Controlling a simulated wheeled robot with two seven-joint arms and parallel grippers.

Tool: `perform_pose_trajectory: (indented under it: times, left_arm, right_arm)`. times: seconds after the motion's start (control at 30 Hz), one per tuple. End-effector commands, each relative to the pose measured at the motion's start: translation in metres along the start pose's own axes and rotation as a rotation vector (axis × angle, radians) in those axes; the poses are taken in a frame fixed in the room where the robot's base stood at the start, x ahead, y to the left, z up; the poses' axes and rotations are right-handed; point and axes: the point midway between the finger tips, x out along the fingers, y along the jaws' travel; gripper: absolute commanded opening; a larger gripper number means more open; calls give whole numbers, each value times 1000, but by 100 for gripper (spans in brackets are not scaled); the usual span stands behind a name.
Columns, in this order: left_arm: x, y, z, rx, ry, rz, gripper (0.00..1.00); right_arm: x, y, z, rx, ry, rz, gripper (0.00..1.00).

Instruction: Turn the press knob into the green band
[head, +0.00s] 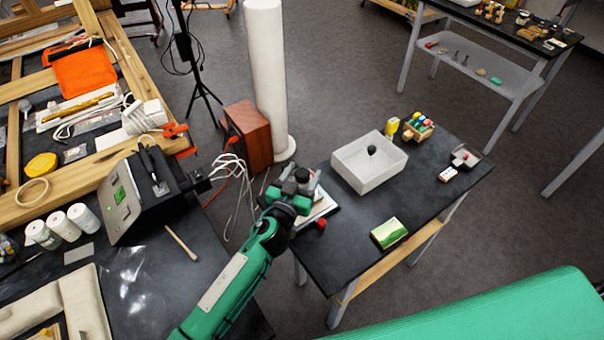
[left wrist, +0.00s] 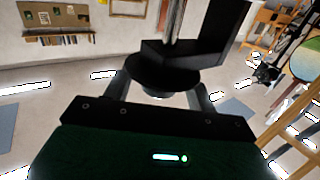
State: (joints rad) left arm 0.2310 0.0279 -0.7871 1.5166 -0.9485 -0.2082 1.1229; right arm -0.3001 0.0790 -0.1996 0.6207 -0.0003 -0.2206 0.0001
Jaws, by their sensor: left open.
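My left gripper (head: 291,196) is open at the press (head: 317,207) on the left end of the small dark table. In the left wrist view, a round black part that looks like the press knob (left wrist: 160,76) sits between the two spread fingers of the gripper (left wrist: 158,97), under a black arm of the press. I cannot tell whether the fingers touch it. In the head view my gripper covers much of the press. I cannot make out its green band. A small red part (head: 320,224) shows beside the press. My right gripper is not in view.
A white bin (head: 369,162) with a dark ball, a green-and-yellow box (head: 389,233) and a wooden rack (head: 418,127) stand on the small table. A black box with a sloped panel (head: 124,203) is left of my arm. White cables (head: 237,170) hang between the tables.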

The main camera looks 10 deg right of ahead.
Motion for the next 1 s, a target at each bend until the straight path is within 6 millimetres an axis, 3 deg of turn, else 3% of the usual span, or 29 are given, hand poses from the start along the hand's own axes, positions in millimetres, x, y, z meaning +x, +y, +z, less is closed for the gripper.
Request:
perform_pose_trajectory:
  times: [0.1,0.3,0.33,0.67,1.0]
  left_arm:
    - [0,0,0,0,0,0,55]
    - [0,0,0,0,0,0,16]
    - [0,0,0,0,0,0,13]
    - [-1,-1,-2,1,-1,42,13]
    - [0,-4,-4,6,-3,271,13]
  right_arm:
    - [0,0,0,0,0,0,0]
    - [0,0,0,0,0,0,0]
    - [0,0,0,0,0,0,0]
    - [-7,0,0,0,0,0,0]
    - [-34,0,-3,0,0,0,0]
